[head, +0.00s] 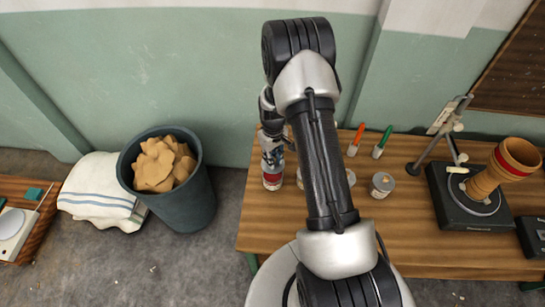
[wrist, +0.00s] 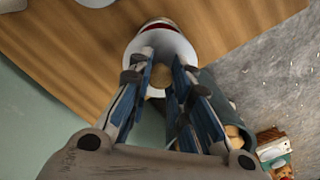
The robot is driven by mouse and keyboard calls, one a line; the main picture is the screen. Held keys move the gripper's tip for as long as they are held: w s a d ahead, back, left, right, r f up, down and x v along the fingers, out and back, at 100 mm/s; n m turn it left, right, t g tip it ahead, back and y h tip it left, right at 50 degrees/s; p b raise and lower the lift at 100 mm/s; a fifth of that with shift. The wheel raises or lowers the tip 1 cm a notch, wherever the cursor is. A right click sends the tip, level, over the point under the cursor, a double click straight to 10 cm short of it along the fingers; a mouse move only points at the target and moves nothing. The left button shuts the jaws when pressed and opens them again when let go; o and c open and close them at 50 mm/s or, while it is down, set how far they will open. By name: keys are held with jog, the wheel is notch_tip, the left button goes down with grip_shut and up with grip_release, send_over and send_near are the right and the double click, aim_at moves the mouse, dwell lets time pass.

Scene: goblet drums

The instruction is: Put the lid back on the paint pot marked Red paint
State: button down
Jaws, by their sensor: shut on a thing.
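My gripper (wrist: 160,72) points down near the left edge of the wooden bench and is shut on a small tan knob (wrist: 158,76). The knob stands on a pale round top, which looks like the lid (wrist: 168,45). A white pot with a red band (wrist: 160,24) shows just beyond the pale top. In the head view the pot (head: 272,180) stands right below my gripper (head: 272,145). I cannot tell whether the lid rests on the pot or is just above it. No label is readable.
A small pot (head: 382,185) stands to the right on the bench (head: 420,225); others are partly hidden behind my arm. Orange (head: 356,140) and green (head: 382,142) markers stand behind. A turntable (head: 470,200) holds a drum (head: 502,168). A bin (head: 185,200) stands left on the floor.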

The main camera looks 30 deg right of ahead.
jog(key=shift+f+b, duration=1.1)
jog(key=shift+f, duration=0.85)
jog(key=shift+f+b, duration=0.8)
jog(key=shift+f, duration=0.25)
jog(key=shift+f+b, duration=0.2)
jog(key=shift+b, duration=0.3)
jog(key=c, duration=1.4)
grip_release()
jog(key=shift+o, duration=0.3)
jog(key=o, duration=0.4)
jog(key=shift+r, duration=0.15)
